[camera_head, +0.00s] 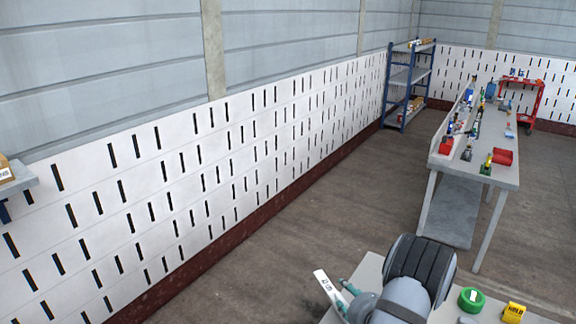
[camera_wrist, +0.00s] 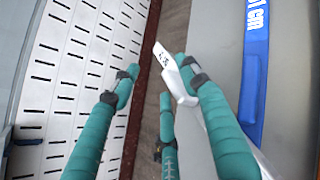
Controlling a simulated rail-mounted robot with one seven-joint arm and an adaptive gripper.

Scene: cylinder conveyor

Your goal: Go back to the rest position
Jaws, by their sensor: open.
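My gripper (camera_head: 345,290) shows at the bottom of the head view, its teal fingers just left of my grey and black arm parts. In the wrist view my gripper (camera_wrist: 152,82) has its teal fingers spread apart, so it is open. A white flat piece with dark lettering (camera_head: 328,287) lies at the fingertips. In the wrist view this white piece (camera_wrist: 163,60) appears beside the right finger and runs partly behind it. I cannot tell whether it touches the finger.
A near table (camera_head: 371,270) carries a green round item (camera_head: 471,299) and a yellow item (camera_head: 514,312). A blue lettered strip (camera_wrist: 254,70) shows in the wrist view. A long workbench (camera_head: 505,172) with tools, a blue shelf (camera_head: 408,77) and a red cart (camera_head: 538,100) stand farther back. A slotted white wall (camera_head: 235,160) runs left.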

